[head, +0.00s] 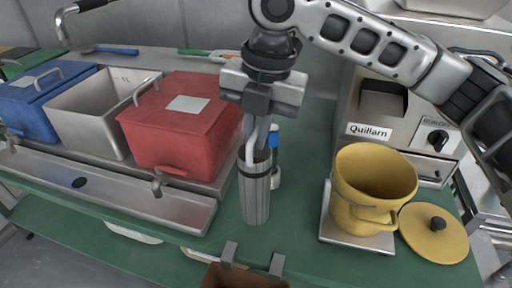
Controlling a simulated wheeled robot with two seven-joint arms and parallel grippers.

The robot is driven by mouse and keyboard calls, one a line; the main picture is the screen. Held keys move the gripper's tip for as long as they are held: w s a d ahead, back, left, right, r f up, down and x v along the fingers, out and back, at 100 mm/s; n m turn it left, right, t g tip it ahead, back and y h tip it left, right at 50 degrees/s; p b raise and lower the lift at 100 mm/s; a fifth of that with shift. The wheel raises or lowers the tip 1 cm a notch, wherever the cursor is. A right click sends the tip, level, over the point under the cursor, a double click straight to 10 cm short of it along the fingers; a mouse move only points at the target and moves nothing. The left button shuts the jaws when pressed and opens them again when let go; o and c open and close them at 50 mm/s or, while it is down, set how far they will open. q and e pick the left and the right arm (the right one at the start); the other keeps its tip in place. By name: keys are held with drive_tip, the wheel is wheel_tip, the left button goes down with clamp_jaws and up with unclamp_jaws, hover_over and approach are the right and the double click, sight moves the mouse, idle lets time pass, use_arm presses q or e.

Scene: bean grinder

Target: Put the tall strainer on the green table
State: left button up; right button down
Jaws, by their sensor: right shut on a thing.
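The tall strainer (256,196) is a narrow grey metal cylinder with a bent handle rising from its top. It is upright at the middle of the green table (303,150), close to the front edge. My right gripper (257,122) is above it, pointing down, and is shut on the strainer's handle. I cannot tell whether the strainer's base touches the table or is just above it. My left gripper is not in view.
A red-lidded bin (185,135) and a metal trough (110,190) are close on the left. A blue-capped bottle (274,160) is right behind the strainer. A yellow pot (372,185), its lid (433,233) and a Quillarn machine (400,120) are right. A brown box (240,277) hangs in front.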

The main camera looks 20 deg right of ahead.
drive_tip(key=shift+w+d+f, duration=0.1)
drive_tip(key=shift+w+f, duration=0.2)
drive_tip(key=shift+f, duration=0.1)
drive_tip(key=f, duration=0.3)
drive_tip(key=shift+w+f, duration=0.2)
drive_tip(key=shift+f, duration=0.1)
drive_tip(key=c, duration=1.5)
unclamp_jaws()
drive_tip(key=shift+f, duration=0.15)
drive_tip(key=shift+c, duration=0.2)
wheel_tip(320, 180, up, 12)
drive_tip(key=d, duration=0.1)
drive_tip(key=shift+s+d+p, duration=0.2)
drive_tip(key=shift+s+p, duration=0.15)
drive_tip(key=shift+s, duration=0.05)
